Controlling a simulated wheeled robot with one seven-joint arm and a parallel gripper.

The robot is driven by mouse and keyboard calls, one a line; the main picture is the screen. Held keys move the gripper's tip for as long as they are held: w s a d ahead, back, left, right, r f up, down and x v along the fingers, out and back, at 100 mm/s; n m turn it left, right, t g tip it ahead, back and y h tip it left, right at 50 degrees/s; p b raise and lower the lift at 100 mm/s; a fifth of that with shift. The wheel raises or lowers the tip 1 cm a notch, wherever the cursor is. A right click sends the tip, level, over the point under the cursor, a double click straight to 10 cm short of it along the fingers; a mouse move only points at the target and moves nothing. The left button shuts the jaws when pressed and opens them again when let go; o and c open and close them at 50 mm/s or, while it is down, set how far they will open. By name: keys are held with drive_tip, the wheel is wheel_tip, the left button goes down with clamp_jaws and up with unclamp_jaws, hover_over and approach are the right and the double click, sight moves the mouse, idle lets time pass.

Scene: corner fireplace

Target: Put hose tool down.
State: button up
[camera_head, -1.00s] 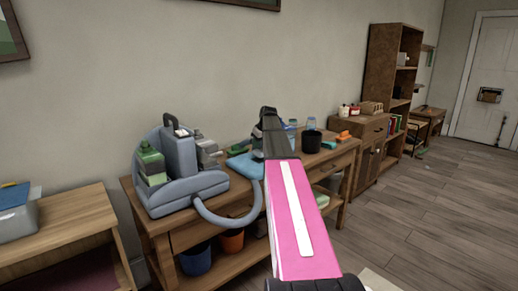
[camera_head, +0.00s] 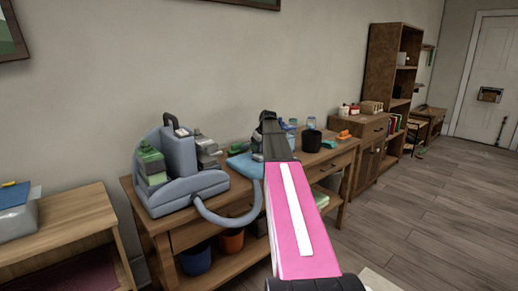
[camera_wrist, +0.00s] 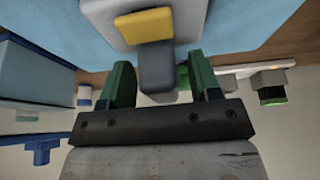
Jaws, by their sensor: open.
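The hose tool (camera_wrist: 158,25) is a grey piece with a yellow pad and a darker grey stub. In the wrist view it rests on a light blue surface (camera_wrist: 262,42). My gripper (camera_wrist: 160,78) is open, with its green fingers on either side of the dark stub. I cannot tell whether they touch it. In the head view my gripper (camera_head: 268,118) is at the table's back edge, and my arm hides much of the tool. A grey-blue hose (camera_head: 222,218) loops from the grey machine (camera_head: 185,190) toward the blue surface (camera_head: 243,166).
The wooden table (camera_head: 165,225) also carries a black cup (camera_head: 311,141) and small items right of my arm. Blue (camera_head: 196,259) and orange (camera_head: 231,241) buckets stand on its lower shelf. A low wooden unit (camera_head: 75,225) is at left. Open floor (camera_head: 420,215) lies at right.

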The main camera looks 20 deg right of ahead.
drive_tip(key=v, duration=1.2)
